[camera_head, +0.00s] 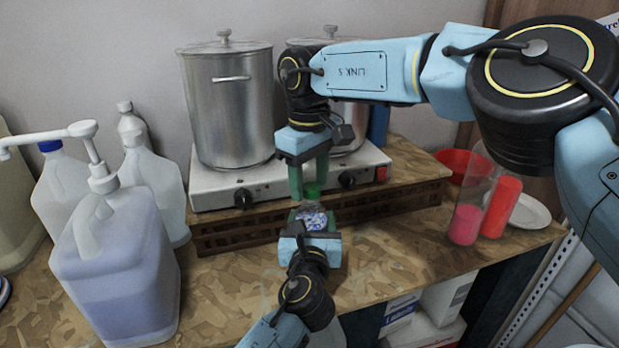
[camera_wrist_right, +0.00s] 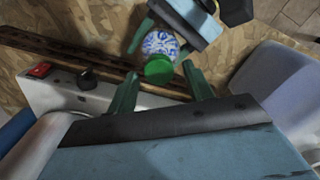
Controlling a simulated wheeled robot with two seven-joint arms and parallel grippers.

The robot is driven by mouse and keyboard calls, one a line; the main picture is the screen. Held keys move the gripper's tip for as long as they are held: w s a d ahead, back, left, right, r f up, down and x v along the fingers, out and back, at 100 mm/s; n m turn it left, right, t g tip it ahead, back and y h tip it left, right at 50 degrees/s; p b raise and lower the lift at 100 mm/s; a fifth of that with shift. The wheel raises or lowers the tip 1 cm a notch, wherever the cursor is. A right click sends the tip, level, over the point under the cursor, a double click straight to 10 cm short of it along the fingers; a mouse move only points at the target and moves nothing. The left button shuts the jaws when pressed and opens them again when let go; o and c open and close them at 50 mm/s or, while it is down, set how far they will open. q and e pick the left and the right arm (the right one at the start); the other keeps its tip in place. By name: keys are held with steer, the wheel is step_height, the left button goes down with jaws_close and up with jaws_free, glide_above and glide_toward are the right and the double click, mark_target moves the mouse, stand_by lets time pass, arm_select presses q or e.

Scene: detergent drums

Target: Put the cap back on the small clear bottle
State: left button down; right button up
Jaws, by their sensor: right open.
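The small clear bottle (camera_head: 312,217) has a blue-and-white label and stands out in front of the hot plate. It also shows in the right wrist view (camera_wrist_right: 160,43). The green cap (camera_head: 312,190) is at the bottle's mouth and also shows in the right wrist view (camera_wrist_right: 159,70); I cannot tell how firmly it sits. My left gripper (camera_head: 312,219) has its fingers on both sides of the bottle's body, holding it. My right gripper (camera_head: 310,180) points down from above, open, its fingertips either side of the cap and apart from it in the right wrist view (camera_wrist_right: 162,85).
A hot plate (camera_head: 235,190) with steel pots (camera_head: 228,110) stands on a brown crate (camera_head: 215,237) behind. A big jug with a pump (camera_head: 120,270) is at left. A clear cylinder (camera_head: 470,205), a red candle-like cylinder (camera_head: 502,205) and a red bowl (camera_head: 455,163) are at right.

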steer(key=shift+r, duration=2.25)
steer(key=shift+c, duration=0.2)
